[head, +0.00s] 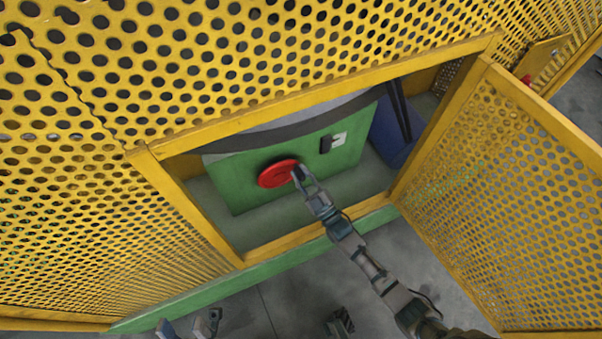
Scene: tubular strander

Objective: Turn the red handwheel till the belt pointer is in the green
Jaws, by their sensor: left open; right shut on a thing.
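The red handwheel (277,173) sits on the front of a green housing (240,190) inside an opening in the yellow guard. My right gripper (298,174) is shut on the right part of the wheel's rim. Its fingers hide a little of that rim. A small pale plate (339,139) beside a dark block is on the housing, up and right of the wheel. It may be the belt gauge, but the pointer and any green zone are too small to tell. My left gripper (190,326) is open and empty at the bottom edge, away from the wheel and partly cut off.
A yellow perforated door (510,190) stands open on the right. The yellow frame (200,215) borders the opening on all sides. A dark belt (300,127) crosses above the wheel. A blue part (390,135) stands at the right inside. Grey floor (280,300) lies clear in front.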

